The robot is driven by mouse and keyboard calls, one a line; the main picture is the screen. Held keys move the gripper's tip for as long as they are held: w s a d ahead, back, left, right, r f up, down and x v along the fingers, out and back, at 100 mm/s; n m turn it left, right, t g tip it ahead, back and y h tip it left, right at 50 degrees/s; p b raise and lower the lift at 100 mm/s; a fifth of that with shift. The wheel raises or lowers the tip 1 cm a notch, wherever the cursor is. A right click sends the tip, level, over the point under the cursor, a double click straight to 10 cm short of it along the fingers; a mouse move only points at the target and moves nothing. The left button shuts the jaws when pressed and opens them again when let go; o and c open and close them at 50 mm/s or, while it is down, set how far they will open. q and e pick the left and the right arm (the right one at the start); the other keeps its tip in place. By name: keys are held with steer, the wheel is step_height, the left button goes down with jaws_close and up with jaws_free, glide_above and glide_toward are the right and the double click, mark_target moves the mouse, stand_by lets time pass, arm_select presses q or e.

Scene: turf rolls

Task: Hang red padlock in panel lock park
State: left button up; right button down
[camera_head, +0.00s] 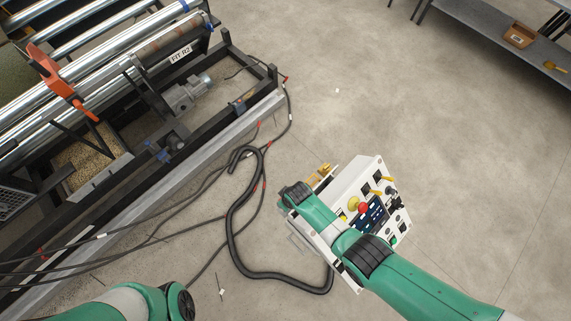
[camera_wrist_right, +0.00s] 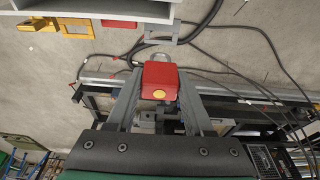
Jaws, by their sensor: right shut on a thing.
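In the right wrist view my right gripper (camera_wrist_right: 158,98) is shut on the red padlock (camera_wrist_right: 160,77), which has a round yellow spot. The padlock's grey shackle (camera_wrist_right: 152,58) points away from me, toward the panel. The white control panel (camera_wrist_right: 95,11) crosses the top of that view. A grey bracket (camera_wrist_right: 172,36) shows at the panel's lower edge, just beyond the shackle; I cannot tell whether they touch. In the head view the panel (camera_head: 345,187) stands on the floor, and my right wrist hides the gripper and padlock. My left gripper is out of view.
A yellow bracket (camera_wrist_right: 62,28) and a red part (camera_wrist_right: 119,23) sit along the panel's edge. A thick black hose (camera_head: 231,235) and cables lie beside it. The roller machine (camera_head: 120,70) is at left. A shelf (camera_head: 490,30) is at top right; the floor between is clear.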

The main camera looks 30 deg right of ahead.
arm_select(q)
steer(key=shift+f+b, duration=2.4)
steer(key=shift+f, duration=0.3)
arm_select(e)
steer(key=shift+s+x, duration=0.2)
steer(key=shift+x, duration=0.65)
steer(key=shift+s+x, duration=0.15)
steer(key=shift+x, duration=0.7)
steer(key=shift+s+x, duration=0.2)
steer(key=shift+x, duration=0.7)
arm_select(q)
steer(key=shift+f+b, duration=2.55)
steer(key=shift+b, duration=0.05)
arm_select(e)
steer(key=shift+d+f, duration=0.2)
steer(key=shift+f, duration=2.45)
steer(key=shift+c, duration=1)
jaws_free()
